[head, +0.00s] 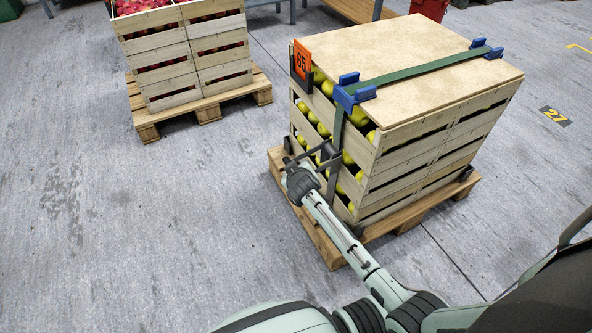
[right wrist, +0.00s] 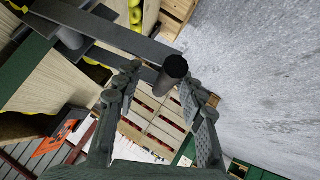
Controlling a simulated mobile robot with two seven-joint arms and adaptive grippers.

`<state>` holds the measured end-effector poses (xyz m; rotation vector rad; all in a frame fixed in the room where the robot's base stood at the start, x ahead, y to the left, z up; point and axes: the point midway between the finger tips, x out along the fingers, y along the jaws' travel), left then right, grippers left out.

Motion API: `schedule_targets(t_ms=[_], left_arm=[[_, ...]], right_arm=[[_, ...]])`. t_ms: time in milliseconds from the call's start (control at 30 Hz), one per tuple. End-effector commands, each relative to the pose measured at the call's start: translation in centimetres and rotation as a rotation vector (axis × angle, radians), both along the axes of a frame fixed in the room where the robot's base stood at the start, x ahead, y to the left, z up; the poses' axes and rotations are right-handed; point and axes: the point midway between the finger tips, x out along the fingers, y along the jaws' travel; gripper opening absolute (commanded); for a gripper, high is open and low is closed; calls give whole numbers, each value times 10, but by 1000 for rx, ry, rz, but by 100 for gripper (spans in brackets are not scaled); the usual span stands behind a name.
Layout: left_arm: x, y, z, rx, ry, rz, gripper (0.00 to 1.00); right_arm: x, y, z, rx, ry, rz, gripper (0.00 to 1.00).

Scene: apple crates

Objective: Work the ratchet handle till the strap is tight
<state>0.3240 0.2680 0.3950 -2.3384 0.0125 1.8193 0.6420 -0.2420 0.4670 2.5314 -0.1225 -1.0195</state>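A green strap (head: 425,68) runs over the plywood lid (head: 400,45) of the crate stack and down its near side. The dark ratchet (head: 328,153) sits on the strap against the slatted crates (head: 400,160) of yellow-green apples. My right gripper (head: 290,163) is beside the ratchet at the crate's left side. In the right wrist view, my right gripper (right wrist: 158,78) is open, with the dark round ratchet handle (right wrist: 172,70) between its fingertips. A gap shows between the left finger and the handle. My left gripper is not in view.
Blue corner protectors (head: 354,92) hold the strap at the lid edges. An orange tag 65 (head: 301,61) stands at the lid corner. The stack rests on a wooden pallet (head: 330,250). Another pallet (head: 150,129) bears crates of red apples. The floor at left is clear.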

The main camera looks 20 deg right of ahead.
Motion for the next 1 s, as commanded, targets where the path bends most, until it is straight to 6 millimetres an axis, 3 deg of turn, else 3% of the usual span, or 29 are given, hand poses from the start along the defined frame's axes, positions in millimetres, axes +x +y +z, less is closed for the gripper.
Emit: schedule_targets(t_ms=[233,700,1000], left_arm=[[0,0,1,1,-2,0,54],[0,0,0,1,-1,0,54],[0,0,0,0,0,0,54]], right_arm=[[-15,6,11,3,1,1,39],[-79,25,70,1,0,-1,39],[-88,26,78,-1,0,-1,39]])
